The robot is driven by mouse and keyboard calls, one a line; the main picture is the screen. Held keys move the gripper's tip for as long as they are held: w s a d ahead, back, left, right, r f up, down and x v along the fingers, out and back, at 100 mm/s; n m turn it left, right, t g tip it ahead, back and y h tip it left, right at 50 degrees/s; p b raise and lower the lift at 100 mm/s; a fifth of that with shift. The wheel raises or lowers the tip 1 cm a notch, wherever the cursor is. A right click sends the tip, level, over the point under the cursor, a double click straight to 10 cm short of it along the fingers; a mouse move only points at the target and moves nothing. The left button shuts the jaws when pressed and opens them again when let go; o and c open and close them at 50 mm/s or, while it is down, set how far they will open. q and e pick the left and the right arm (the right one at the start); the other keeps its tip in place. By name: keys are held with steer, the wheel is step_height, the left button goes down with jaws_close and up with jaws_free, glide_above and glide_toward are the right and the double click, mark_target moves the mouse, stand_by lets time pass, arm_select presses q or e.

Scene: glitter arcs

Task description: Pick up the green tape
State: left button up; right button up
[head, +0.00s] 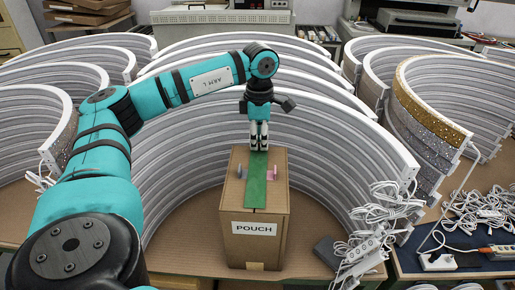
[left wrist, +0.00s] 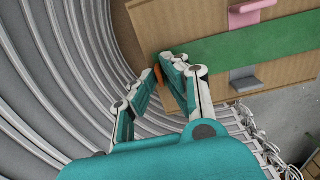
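The green tape (head: 257,185) is a flat strip along the top of a cardboard box (head: 252,246) with a "POUCH" label on its front. It also shows in the left wrist view (left wrist: 245,48), running to the right edge. My left gripper (head: 259,147) points down at the far end of the tape in the head view. In the left wrist view its two fingers (left wrist: 163,76) have a narrow gap between them, near the tape's end. Whether the fingertips touch the tape is unclear. A small orange piece (left wrist: 158,74) shows by the fingertips. My right gripper is out of view.
A pink tab (head: 271,175) and a grey tab (head: 239,172) stand beside the tape on the box. Large white curved arcs (head: 180,190) surround the box. White cables and a power strip (head: 362,250) lie to the right.

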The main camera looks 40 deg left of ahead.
arm_select(q)
jaws_close()
steer(key=shift+r+b, duration=0.4)
steer(key=shift+r, duration=0.45)
steer(key=shift+s+d+r+b, duration=0.15)
steer(key=shift+r+b, duration=0.1)
steer(key=shift+r, duration=0.2)
steer(key=shift+s+r+b, duration=0.15)
steer(key=shift+r+b, duration=0.1)
steer(key=shift+r, duration=0.15)
steer(key=s+d+b, duration=0.1)
steer(key=s+d, duration=0.1)
steer(key=s, duration=0.2)
steer(key=s+d+r+b, duration=0.1)
steer(key=s+d, duration=0.2)
steer(key=s, duration=0.1)
steer(key=s+d+b, duration=0.1)
steer(key=s+d, duration=0.1)
steer(key=s, duration=0.2)
steer(key=shift+s+d+r+b, duration=0.3)
steer(key=shift+s+d+r, duration=0.05)
steer(key=shift+s+d+r+p, duration=0.1)
steer(key=shift+s+r+p, duration=0.15)
steer(key=shift+r+p, duration=1.75)
steer(key=shift+p, duration=0.15)
